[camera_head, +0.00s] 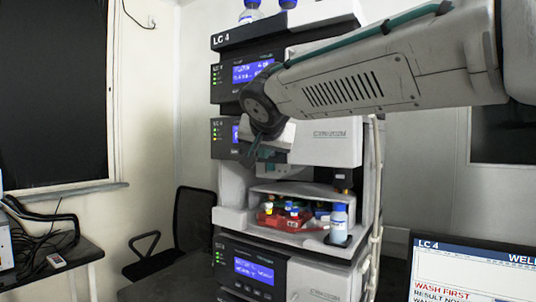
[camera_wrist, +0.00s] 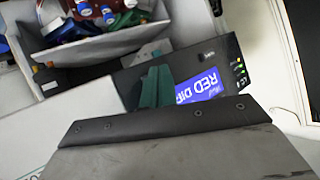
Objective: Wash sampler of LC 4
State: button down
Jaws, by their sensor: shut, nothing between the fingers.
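The LC 4 column stack (camera_head: 290,28) stands in the middle of the head view, labelled LC 4 at its top. Its open sampler bay (camera_head: 233,217) holds a red tray (camera_head: 270,220) with several coloured vials. A bottle with a blue cap (camera_head: 340,222) stands upright at the bay's right front. My gripper (camera_head: 256,148) is shut and empty, in front of the module above the bay.
A monitor (camera_head: 470,270) at the lower right shows LC 4 and WASH FIRST. Blue-capped bottles (camera_head: 251,12) stand on the stack. A black chair (camera_head: 190,235) and a table with cables (camera_head: 40,235) are at left. A pale tube runs down the stack's right side.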

jog(key=shift+w+d, duration=0.15)
jog(key=shift+w, duration=0.05)
dwell(0.5)
jog(key=shift+s+a, duration=0.5)
jog(key=shift+s, duration=0.2)
jog(key=s+a, duration=0.1)
jog(key=s, duration=0.1)
jog(key=s+a, duration=0.2)
dwell(0.8)
